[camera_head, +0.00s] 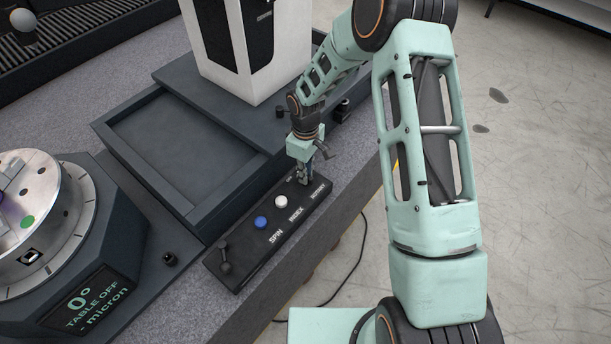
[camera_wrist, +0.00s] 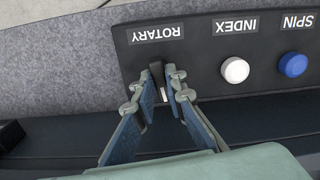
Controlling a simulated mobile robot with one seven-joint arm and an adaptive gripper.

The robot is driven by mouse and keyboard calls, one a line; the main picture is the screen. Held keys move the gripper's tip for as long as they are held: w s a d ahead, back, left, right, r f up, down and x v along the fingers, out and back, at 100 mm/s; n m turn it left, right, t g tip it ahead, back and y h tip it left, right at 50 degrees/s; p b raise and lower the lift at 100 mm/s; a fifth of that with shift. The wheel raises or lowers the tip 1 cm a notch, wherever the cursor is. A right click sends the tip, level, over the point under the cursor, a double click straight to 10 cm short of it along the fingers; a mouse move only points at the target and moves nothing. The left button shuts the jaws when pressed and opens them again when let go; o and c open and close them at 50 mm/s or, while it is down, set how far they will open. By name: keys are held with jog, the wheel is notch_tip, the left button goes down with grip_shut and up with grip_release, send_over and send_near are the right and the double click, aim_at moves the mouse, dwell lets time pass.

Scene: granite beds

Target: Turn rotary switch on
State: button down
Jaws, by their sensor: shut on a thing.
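The rotary switch (camera_wrist: 156,72) is a small dark knob with a pale mark, under the ROTARY label on a black control panel (camera_wrist: 200,60). My gripper (camera_wrist: 157,82) is shut on the knob, with one fingertip on each side of it. In the head view my gripper (camera_head: 304,177) reaches down to the far right end of the control panel (camera_head: 240,266), and hides most of the switch there. The display (camera_head: 90,302) at lower left reads 0° and TABLE OFF.
A white button (camera_head: 281,202) and a blue button (camera_head: 261,222) sit beside the switch, labelled INDEX and SPIN. A black lever (camera_head: 225,262) stands at the panel's near end. A round metal table (camera_head: 40,215) is at left. A white box-shaped column (camera_head: 235,40) stands behind.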

jog(key=m+b, duration=0.4)
jog(key=m, duration=0.1)
jog(key=shift+f, duration=0.15)
jog(key=shift+m+b, duration=1.05)
jog(key=shift+m, duration=1.25)
jog(key=c, duration=2)
grip_release()
jog(key=shift+o, duration=0.2)
jog(key=shift+r, duration=0.3)
notch_tip(320, 180, up, 12)
jog(key=shift+f, duration=0.1)
